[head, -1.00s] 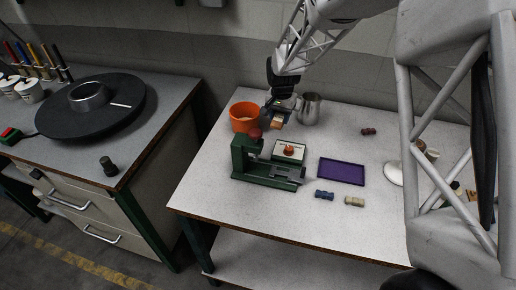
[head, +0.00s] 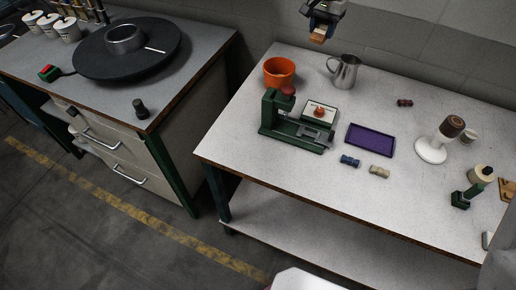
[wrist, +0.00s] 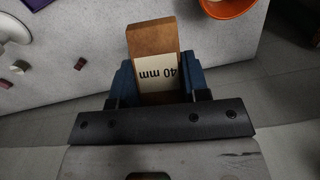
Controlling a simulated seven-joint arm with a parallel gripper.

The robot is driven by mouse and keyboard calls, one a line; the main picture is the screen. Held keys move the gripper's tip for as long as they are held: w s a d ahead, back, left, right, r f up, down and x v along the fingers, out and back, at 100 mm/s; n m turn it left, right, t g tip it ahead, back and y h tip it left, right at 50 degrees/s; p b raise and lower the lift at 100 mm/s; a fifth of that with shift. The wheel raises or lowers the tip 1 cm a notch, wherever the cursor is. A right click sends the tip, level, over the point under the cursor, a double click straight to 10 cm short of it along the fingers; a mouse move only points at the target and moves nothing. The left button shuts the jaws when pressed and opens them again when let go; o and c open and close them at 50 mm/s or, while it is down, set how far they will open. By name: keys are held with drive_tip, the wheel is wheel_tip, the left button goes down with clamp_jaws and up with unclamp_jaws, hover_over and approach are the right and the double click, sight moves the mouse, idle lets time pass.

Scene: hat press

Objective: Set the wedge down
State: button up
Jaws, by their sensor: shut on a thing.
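My gripper (head: 324,16) is at the top of the head view, up in the air beyond the table's back edge. It is shut on the wedge (head: 319,33), a brown wooden block. In the wrist view the wedge (wrist: 152,38) sits between the two blue fingers of my gripper (wrist: 158,78) and sticks out past them. A cream label on it reads "40 mm", upside down in that view. The wedge touches nothing but the fingers. Its end nearest the palm is hidden.
The table (head: 240,150) bears an orange bowl (head: 279,72), metal jug (head: 345,72), green press (head: 280,125), white box (head: 320,112) with a red-orange top piece, purple tray (head: 370,141) and small blue (head: 349,160) and beige (head: 379,171) pieces. The front left is clear.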

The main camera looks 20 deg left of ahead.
drive_tip(key=s+r, duration=0.3)
drive_tip(key=s, duration=2)
drive_tip(key=s+d+f+n, duration=0.1)
drive_tip(key=s+d+f, duration=0.1)
drive_tip(key=s, duration=0.7)
drive_tip(key=s+d+f+n, duration=0.1)
drive_tip(key=s+d+f, duration=0.15)
drive_tip(key=s, duration=0.75)
wheel_tip(320, 180, down, 17)
drive_tip(key=shift+w, duration=0.3)
drive_tip(key=shift+d, duration=0.1)
drive_tip(key=w+a, duration=0.3)
drive_tip(key=w, duration=0.1)
drive_tip(key=w+a+f, duration=0.1)
drive_tip(key=w+a, duration=0.2)
drive_tip(key=a, duration=0.1)
drive_tip(key=w+a, duration=0.4)
drive_tip(key=shift+w+f, duration=0.2)
drive_tip(key=shift+w, duration=0.15)
